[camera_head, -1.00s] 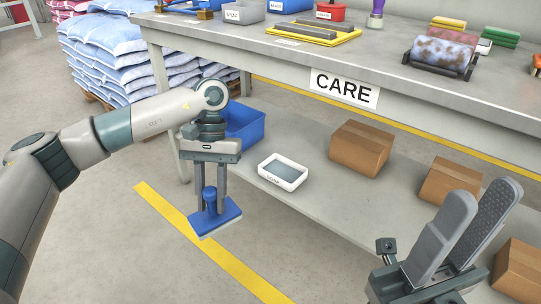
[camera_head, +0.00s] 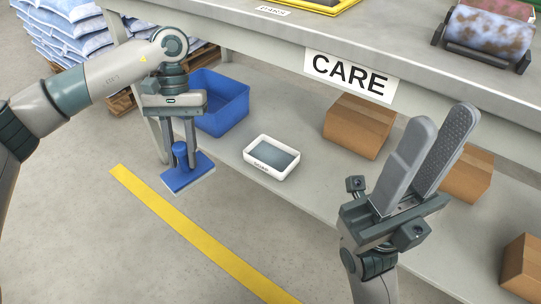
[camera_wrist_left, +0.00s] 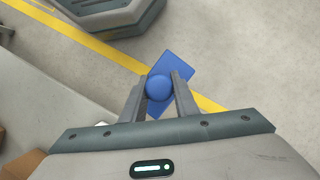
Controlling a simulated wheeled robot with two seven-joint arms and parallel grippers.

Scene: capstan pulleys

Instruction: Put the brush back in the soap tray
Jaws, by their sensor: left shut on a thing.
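The blue brush (camera_head: 188,176) has a flat rectangular block and an upright round knob. My left gripper (camera_head: 180,158) is shut on the knob and holds the brush in the air in front of the lower shelf. In the left wrist view the brush (camera_wrist_left: 178,75) sits between the two fingers (camera_wrist_left: 160,92). The soap tray (camera_head: 271,157), a white rectangular tray with a grey inside and a label on its front, rests on the lower shelf, to the right of the brush. It looks empty. My right gripper (camera_head: 424,155) points upward at the right, its fingers apart with nothing between them.
A blue bin (camera_head: 222,103) stands on the lower shelf left of the tray. Cardboard boxes (camera_head: 358,125) stand to its right. The table (camera_head: 240,35) with the CARE sign (camera_head: 349,75) overhangs the shelf (camera_head: 315,190). A yellow line (camera_head: 200,235) crosses the open floor.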

